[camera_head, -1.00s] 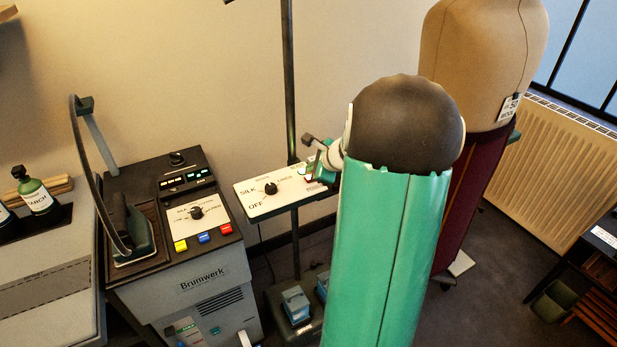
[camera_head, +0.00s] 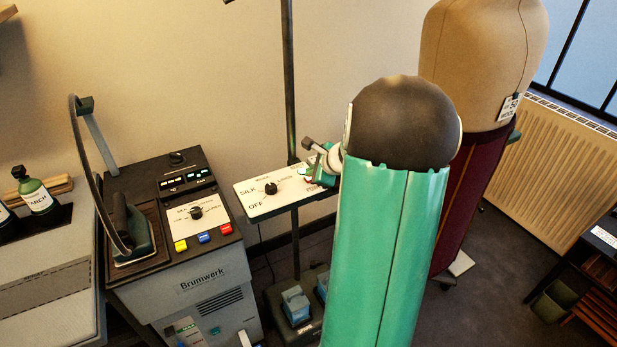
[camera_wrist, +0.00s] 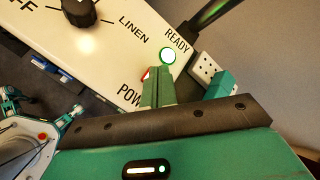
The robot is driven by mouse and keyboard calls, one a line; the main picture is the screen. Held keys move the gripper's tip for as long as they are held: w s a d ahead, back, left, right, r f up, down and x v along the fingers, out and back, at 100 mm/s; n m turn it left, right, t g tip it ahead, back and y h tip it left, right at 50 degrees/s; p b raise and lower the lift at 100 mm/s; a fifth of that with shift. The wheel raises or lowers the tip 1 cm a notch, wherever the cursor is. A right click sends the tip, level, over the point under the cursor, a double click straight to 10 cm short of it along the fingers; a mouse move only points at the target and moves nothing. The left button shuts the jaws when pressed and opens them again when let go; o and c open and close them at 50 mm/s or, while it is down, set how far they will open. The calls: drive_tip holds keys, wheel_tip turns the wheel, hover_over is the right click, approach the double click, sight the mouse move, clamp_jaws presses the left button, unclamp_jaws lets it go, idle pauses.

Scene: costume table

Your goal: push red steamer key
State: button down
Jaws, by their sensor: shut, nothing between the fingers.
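The white steamer panel (camera_head: 262,196) stands on a pole and carries a black dial (camera_head: 270,188); it also shows in the wrist view (camera_wrist: 112,45). In the wrist view a small red key (camera_wrist: 146,74) shows beside the letters "POW", mostly hidden behind my fingers. My gripper (camera_wrist: 158,88) is shut and empty, its tips over the red key; whether they touch it I cannot tell. The round READY light (camera_wrist: 168,56) looks bright with a green rim, just past the tips. In the head view my gripper (camera_head: 324,172) is at the panel's right end, partly hidden by my arm.
The Brumwerk machine (camera_head: 205,280) stands left of the panel, with its own yellow, blue and red keys (camera_head: 226,229) and an iron (camera_head: 132,235). A dress form (camera_head: 480,60) stands close behind my arm. A radiator (camera_head: 560,170) is at the right.

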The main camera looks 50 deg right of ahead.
idle(0.3)
drive_tip(key=shift+r, duration=0.55)
drive_tip(key=shift+r, duration=0.1)
wheel_tip(320, 180, up, 6)
drive_tip(key=shift+f, duration=0.1)
idle(0.4)
idle(0.4)
